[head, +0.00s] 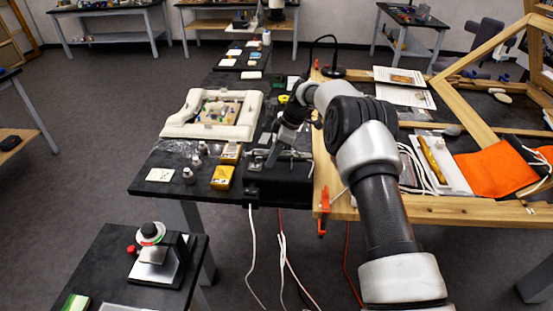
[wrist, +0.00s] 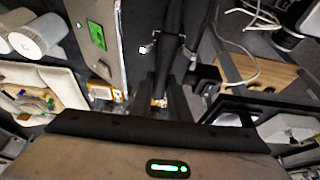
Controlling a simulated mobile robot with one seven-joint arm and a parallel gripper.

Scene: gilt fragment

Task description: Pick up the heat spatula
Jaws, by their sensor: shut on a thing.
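My gripper (head: 272,162) is low over the dark bench, beside a black box-shaped unit (head: 290,184) near the bench's front edge. In the wrist view my gripper (wrist: 164,98) has its dark fingers close together on a dark, slender handle, which I take to be the heat spatula (wrist: 172,42). The handle runs up the picture from the fingers, beside a grey unit (wrist: 125,45) with a green display (wrist: 97,35). In the head view my arm and gripper hide most of the spatula, and its tip cannot be made out.
A white padded frame (head: 178,128) with small colourful pieces lies left of my gripper. Yellow boxes (head: 222,178) and small jars (head: 189,176) stand at the front left. A wooden-edged table (head: 440,209) with an orange cloth (head: 492,172) and a leaning wooden frame is on the right.

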